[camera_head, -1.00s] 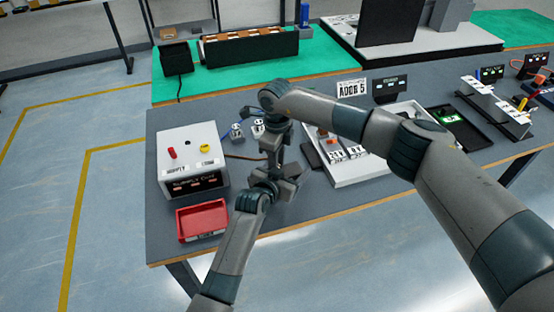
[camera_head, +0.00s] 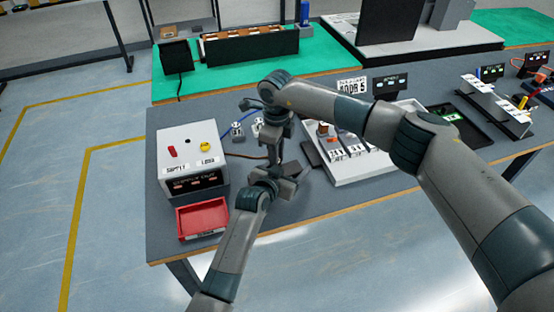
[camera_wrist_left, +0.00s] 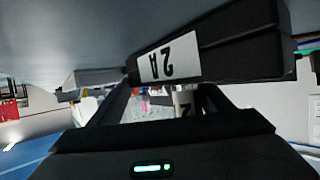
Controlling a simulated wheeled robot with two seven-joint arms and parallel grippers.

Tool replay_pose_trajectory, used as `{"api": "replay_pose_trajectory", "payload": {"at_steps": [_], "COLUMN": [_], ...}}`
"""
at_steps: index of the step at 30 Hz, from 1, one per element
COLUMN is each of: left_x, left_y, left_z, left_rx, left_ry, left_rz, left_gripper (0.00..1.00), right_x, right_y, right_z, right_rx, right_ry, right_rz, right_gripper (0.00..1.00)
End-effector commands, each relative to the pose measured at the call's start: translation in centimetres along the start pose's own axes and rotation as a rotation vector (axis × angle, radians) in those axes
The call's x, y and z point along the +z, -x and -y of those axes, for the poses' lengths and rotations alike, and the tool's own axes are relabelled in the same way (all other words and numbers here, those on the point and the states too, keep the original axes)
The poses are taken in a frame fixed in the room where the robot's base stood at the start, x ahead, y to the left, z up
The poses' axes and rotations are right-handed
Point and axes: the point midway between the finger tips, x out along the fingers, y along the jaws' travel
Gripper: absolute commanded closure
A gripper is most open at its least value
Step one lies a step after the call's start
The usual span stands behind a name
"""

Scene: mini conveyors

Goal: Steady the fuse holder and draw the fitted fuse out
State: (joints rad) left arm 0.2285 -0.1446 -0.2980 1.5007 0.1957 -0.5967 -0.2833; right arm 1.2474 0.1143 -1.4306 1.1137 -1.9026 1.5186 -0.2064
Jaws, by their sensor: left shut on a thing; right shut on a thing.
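In the left wrist view a black block with a white "2A" label, which I take for the fuse holder (camera_wrist_left: 235,42), appears upside down at the fingertips. My left gripper (camera_head: 284,178) is low over the bench in the head view, shut on this holder; its fingers also show in the wrist view (camera_wrist_left: 160,98). My right gripper (camera_head: 275,152) is just above and behind the left one, pointing down, shut on the fuse. The fuse itself is hidden by the grippers and arms, so I cannot tell how far it is out of the holder.
A white supply box (camera_head: 190,150) and a red tray (camera_head: 203,220) stand left of the grippers. Small sockets with cables (camera_head: 237,131) lie behind. The bench's front edge (camera_head: 290,225) is close.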

Motion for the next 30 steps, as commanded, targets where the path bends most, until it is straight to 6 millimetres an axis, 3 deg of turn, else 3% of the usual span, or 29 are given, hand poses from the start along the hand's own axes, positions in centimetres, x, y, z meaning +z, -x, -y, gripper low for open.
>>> {"api": "replay_pose_trajectory", "payload": {"at_steps": [1,30], "left_x": [1.6,1.5], "left_y": [0.0,0.0], "left_z": [0.1,0.1], "left_rx": [0.0,0.0], "left_ry": [0.007,0.007], "left_rz": [0.026,0.026], "left_gripper": [0.58,0.58], "right_x": [0.0,0.1], "right_y": [0.2,3.4], "right_z": [0.0,0.1], "right_rx": [-0.001,-0.001], "right_ry": [0.0,0.0], "right_rz": [0.001,0.001], "right_gripper": [1.0,1.0]}}
